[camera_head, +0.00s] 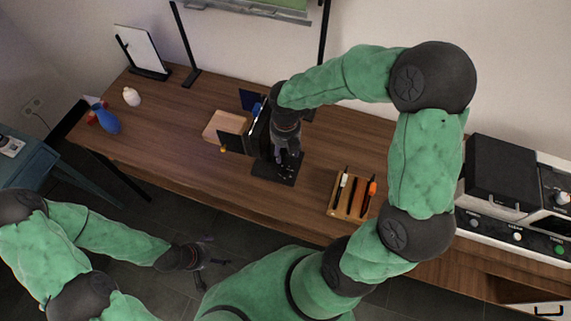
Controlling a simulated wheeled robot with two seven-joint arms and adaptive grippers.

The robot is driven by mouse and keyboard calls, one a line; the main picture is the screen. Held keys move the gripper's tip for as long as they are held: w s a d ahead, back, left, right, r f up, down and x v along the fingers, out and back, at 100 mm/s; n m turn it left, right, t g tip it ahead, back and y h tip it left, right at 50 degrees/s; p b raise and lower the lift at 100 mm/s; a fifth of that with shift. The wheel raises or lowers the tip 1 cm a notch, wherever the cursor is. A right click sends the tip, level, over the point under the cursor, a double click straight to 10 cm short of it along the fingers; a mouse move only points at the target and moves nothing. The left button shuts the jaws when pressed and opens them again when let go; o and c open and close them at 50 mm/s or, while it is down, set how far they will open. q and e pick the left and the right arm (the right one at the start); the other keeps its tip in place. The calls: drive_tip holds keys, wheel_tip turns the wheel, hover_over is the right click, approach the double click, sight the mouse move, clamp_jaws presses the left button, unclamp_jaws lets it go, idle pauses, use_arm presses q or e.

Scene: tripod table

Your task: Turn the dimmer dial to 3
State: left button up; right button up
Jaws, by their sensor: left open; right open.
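A dark flat plate (262,171) with small light marks lies near the front edge of the wooden table, and it looks like the dimmer's base. My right gripper (286,160) is open and points down over this plate. The gripper covers much of the plate, so I cannot make out the dial, its setting or whether the fingers touch it. My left gripper (212,264) is open and empty, low in front of the table and away from the plate.
A wooden box (222,124) and dark upright panels (231,142) stand just left of my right gripper. A pen tray (335,204) lies to the right. A blue vase (106,119) and white jar (131,97) stand far left. The table's left middle is clear.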

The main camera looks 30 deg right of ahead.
sight(285, 169)
wheel_tip(285, 169, down, 11)
drive_tip(key=b, duration=0.4)
drive_tip(key=shift+b, duration=0.3)
clamp_jaws()
